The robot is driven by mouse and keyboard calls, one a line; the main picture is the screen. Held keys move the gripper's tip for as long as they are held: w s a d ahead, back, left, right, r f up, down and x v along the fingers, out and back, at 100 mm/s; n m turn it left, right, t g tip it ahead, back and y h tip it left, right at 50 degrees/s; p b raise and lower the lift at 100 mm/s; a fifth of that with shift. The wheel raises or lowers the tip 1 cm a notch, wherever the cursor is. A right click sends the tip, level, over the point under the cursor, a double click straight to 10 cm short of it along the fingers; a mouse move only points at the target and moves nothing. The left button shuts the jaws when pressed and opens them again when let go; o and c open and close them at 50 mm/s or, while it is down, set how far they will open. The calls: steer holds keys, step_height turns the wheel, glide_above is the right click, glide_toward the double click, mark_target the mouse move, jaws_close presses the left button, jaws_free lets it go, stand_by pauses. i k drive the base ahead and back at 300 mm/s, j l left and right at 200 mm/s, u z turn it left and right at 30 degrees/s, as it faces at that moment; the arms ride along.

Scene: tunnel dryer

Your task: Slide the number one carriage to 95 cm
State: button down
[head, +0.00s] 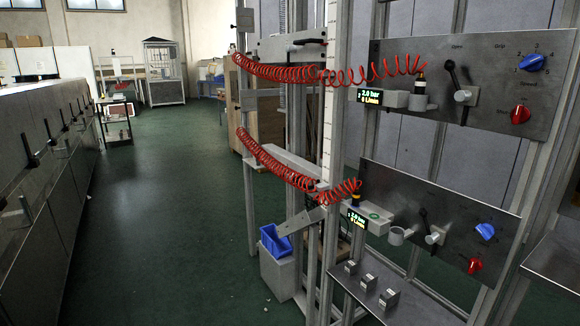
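A vertical metal frame holds two carriage-like grey blocks, each with a coiled red hose. The lower display (355,220) seems to show a small 1, the upper display (370,97) a small 2. I cannot read a carriage number on either block. My gripper is not in view.
An upper panel (490,75) and lower panel (455,205) carry black levers and blue and red knobs. A blue bin (275,243) sits on a grey box. Small blocks lie on a shelf (345,275). Grey cabinets line the left; the green floor (165,220) between is clear.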

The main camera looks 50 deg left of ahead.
mark_target(303, 166)
steer(key=u, duration=1.9)
